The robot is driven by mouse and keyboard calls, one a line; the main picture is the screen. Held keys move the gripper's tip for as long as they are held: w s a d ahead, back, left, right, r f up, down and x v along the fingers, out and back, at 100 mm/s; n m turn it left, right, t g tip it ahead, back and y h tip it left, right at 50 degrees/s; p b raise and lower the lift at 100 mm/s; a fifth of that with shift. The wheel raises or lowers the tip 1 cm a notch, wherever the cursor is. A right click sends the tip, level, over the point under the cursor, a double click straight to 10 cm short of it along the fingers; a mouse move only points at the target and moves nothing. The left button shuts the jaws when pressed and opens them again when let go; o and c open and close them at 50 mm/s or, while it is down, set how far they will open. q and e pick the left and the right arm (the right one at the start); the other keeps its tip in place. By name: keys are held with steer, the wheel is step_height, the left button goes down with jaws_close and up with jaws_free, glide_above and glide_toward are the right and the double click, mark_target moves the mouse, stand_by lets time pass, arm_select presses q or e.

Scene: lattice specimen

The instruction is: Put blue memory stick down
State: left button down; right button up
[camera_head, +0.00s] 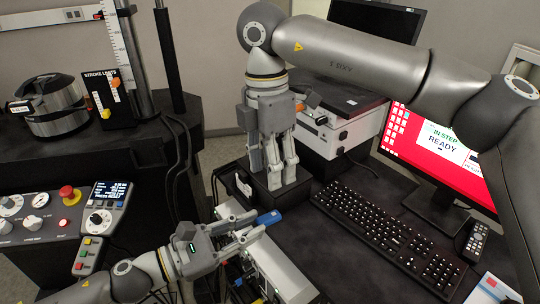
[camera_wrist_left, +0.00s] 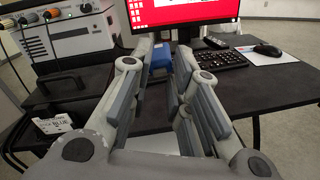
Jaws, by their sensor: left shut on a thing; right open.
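The blue memory stick (camera_head: 268,217) is held at the tips of my left gripper (camera_head: 254,226) in the head view. It also shows as a blue block (camera_wrist_left: 160,56) between the far ends of the fingers in the left wrist view. The stick is near the desk's front edge, over or beside a light-coloured box (camera_head: 277,270); its exact height is hard to tell. My right gripper (camera_head: 282,178) points down with fingers apart at a black box (camera_head: 262,190) on the desk; whether it touches the box is unclear.
A black keyboard (camera_head: 385,232) and a monitor (camera_head: 440,150) reading "IN STEP READY" stand to the right. A white instrument (camera_head: 335,130) is behind my right gripper. A control panel (camera_head: 62,222) is at the left. A label reading "BLUE" (camera_wrist_left: 56,124) shows in the left wrist view.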

mark_target(274, 212)
steer(key=f, duration=1)
steer(key=shift+s+d+f, duration=0.2)
steer(key=shift+s+f, duration=0.15)
steer(key=shift+s, duration=0.05)
steer(key=c, duration=1)
arm_select(q)
steer(key=c, duration=1.3)
jaws_free()
arm_select(e)
jaws_close()
